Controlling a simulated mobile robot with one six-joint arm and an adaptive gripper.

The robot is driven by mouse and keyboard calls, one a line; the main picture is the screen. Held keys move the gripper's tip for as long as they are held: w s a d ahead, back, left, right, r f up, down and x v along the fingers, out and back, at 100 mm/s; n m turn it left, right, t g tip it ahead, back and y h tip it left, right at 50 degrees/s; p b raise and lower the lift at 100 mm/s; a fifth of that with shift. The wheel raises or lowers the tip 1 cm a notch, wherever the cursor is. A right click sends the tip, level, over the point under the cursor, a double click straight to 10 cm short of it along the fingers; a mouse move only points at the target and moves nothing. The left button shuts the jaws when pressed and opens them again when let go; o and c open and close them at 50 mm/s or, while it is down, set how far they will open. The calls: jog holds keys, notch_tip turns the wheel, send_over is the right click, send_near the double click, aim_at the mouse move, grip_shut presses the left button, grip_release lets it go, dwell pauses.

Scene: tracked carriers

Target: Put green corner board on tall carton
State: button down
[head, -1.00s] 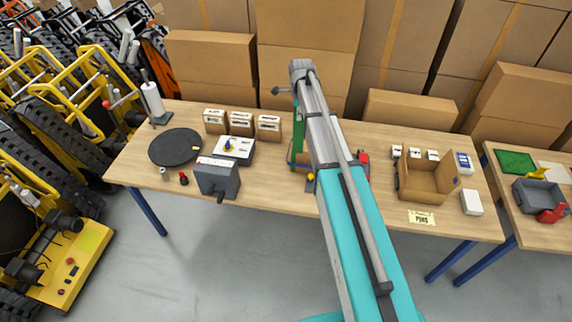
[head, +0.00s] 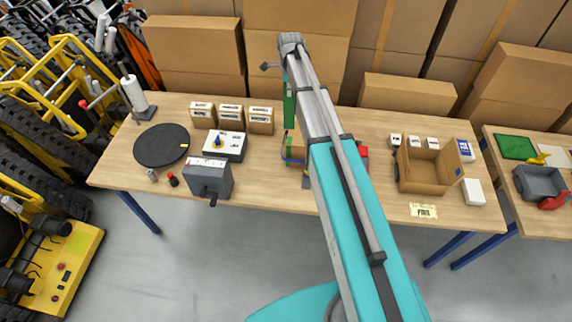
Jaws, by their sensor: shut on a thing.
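The green corner board (head: 289,108) shows as an upright narrow green strip on the left side of my arm, near its far end. My gripper (head: 287,76) is mostly hidden by my wrist and is shut on the board near its top. The board's lower end appears above the table, though the exact gap cannot be told. Behind my arm is a brown carton (head: 295,148), largely hidden, with small green and blue things at its front. I cannot tell whether it is the tall carton.
On the wooden table (head: 265,185) are a black disc (head: 161,145), a grey device (head: 208,178), small labelled boxes (head: 231,115) and an open carton (head: 423,188). Large cartons (head: 196,46) stand behind the table. A second table stands at the right. The table's front middle is clear.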

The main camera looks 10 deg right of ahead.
aim_at(289, 121)
jog(key=shift+a, duration=0.1)
dwell(0.6)
notch_tip(289, 121, down, 24)
jog(key=b, duration=2.3)
jog(key=shift+b, duration=0.4)
jog(key=shift+r, duration=0.1)
jog(key=shift+f+b, duration=2.1)
jog(key=shift+b, duration=0.05)
jog(key=shift+f, duration=0.15)
jog(key=c, duration=0.8)
grip_release()
jog(key=shift+r, duration=0.3)
notch_tip(289, 121, up, 12)
jog(key=p, duration=1.2)
jog(key=shift+f, duration=0.1)
